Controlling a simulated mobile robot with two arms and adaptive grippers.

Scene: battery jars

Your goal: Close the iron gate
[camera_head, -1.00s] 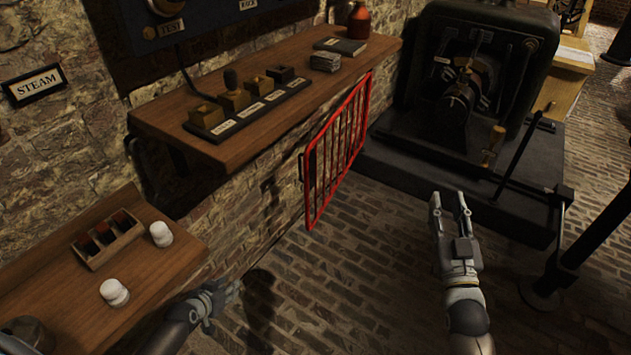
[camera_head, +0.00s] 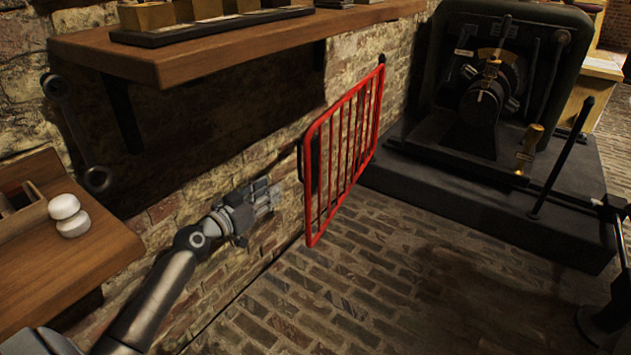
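The iron gate (camera_head: 308,195) is a red frame with upright bars, in the middle of the head view. It runs back along the brick wall, with its near edge towards me and its far end near the dark machine. A black fitting shows on its near edge. My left gripper (camera_head: 272,195) is just left of that near edge, between the gate and the wall, with a small visible gap to the gate. Its fingers point right, towards the gate. They are small and seen from the side, so their opening is unclear. My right gripper is out of view.
A wooden shelf (camera_head: 215,55) juts from the wall above my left arm. A dark machine (camera_head: 490,95) on a black plinth (camera_head: 480,185) stands behind the gate. The brick floor in front is clear.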

